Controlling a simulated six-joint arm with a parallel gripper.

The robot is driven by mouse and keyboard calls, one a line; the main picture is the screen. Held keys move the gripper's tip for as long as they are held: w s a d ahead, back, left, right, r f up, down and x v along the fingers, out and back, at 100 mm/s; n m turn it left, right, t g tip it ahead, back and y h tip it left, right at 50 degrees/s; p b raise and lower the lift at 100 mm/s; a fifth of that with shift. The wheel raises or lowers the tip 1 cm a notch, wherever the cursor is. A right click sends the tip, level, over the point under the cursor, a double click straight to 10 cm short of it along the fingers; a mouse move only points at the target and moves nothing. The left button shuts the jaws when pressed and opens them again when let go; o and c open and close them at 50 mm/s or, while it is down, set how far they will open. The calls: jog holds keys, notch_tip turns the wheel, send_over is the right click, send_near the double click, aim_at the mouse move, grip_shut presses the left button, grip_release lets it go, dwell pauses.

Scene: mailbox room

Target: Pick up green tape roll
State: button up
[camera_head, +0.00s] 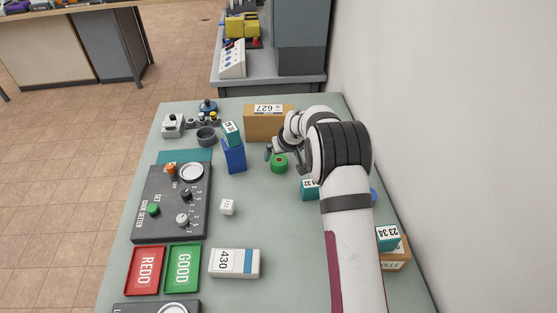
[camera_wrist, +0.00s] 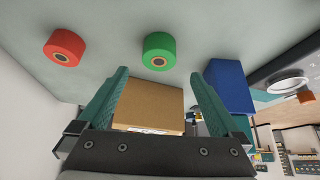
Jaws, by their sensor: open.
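The green tape roll (camera_head: 279,163) lies on the table just in front of my gripper in the head view. In the wrist view the green tape roll (camera_wrist: 159,51) shows above the gap between the two fingers, clear of both. My gripper (camera_wrist: 160,80) is open with nothing between its fingers; a cardboard box (camera_wrist: 149,103) shows behind the gap. In the head view my gripper (camera_head: 283,152) is small and partly covered by my arm.
A red tape roll (camera_wrist: 65,47) lies left of the green one in the wrist view. A blue box (camera_head: 233,156) stands left of the green roll in the head view, and the cardboard box (camera_head: 268,122) stands behind it. A wall runs along the right. The table's middle is mostly clear.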

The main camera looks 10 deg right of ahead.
aim_at(279, 160)
jog(key=x, duration=0.7)
jog(key=shift+w+f, duration=0.15)
jog(key=shift+f, duration=0.1)
jog(key=c, duration=1.4)
